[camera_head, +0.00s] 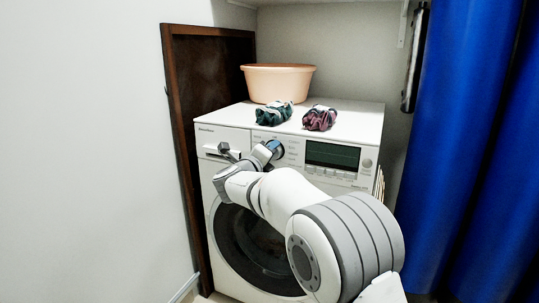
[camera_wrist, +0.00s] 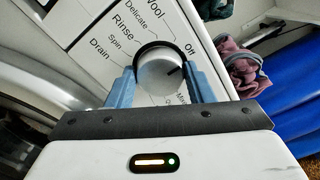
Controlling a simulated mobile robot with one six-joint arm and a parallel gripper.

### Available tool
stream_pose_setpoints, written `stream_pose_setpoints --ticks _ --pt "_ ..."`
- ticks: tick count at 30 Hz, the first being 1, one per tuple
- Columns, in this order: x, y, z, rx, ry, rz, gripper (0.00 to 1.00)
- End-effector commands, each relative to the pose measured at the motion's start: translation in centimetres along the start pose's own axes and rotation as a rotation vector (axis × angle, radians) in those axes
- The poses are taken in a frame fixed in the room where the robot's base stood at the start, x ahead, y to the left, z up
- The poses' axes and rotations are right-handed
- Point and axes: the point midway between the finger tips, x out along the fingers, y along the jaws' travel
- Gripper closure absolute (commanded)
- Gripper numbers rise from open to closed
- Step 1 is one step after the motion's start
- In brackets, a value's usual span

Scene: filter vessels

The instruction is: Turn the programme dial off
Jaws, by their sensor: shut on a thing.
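The programme dial (camera_wrist: 158,74) is a round silver knob with a dark ring on the white washing machine (camera_head: 222,141). Labels around it include Drain, Spin, Rinse, Delicate, Wool and Off. Its dark pointer mark is on the right side of the face, pointing right and slightly up, towards the Off side. Whether it lines up exactly with Off, I cannot tell. My gripper (camera_wrist: 162,82) has a blue finger on each side of the knob and is shut on it. In the head view my gripper (camera_head: 270,150) is at the panel and partly covers the dial.
A peach basin (camera_head: 278,83), a green cloth bundle (camera_head: 273,113) and a maroon cloth bundle (camera_head: 320,118) sit on the machine's top. A display (camera_head: 332,155) is right of the dial. A dark wood panel (camera_head: 181,90) stands left, a blue curtain (camera_head: 470,130) right.

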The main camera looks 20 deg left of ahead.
Motion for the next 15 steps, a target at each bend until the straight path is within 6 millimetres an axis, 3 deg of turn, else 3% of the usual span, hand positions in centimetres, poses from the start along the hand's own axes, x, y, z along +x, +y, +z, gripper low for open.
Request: stream_pose_setpoints --ticks 1,2,3,9,15 --pt "0.07 -0.04 -0.12 0.000 0.003 -0.001 0.75" --pt "0.08 -0.04 -0.13 -0.001 0.003 -0.001 0.51" --pt "0.07 -0.03 -0.12 -0.001 0.003 -0.001 0.48" --pt "0.04 0.00 -0.08 -0.001 0.002 -0.001 0.31" --pt "0.02 0.01 -0.06 -0.001 0.001 0.000 0.31"
